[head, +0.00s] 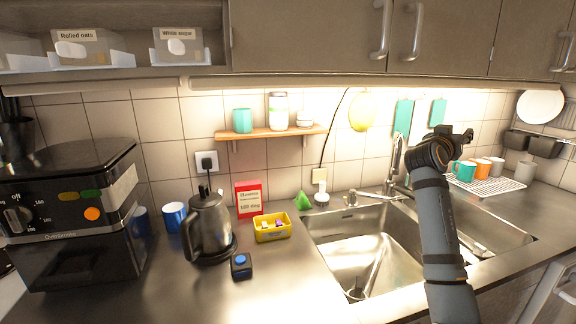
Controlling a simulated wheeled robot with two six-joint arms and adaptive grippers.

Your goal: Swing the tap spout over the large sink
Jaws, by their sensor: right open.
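The chrome tap (396,160) stands upright behind the sinks, near the divider between the two basins. Its spout rises to a bend at the top; where the outlet points is hard to tell. The large sink (365,250) is the left steel basin, wide and open to view. My right gripper (466,136) is open and empty, raised just right of the tap and apart from it in the picture. My right arm covers part of the right basin. My left gripper is not in view.
A drying rack (488,187) with several cups stands right of the sinks. A kettle (207,225), yellow basket (271,228) and red box (249,199) stand left on the counter. A wooden shelf (270,133) and wall cupboards hang above.

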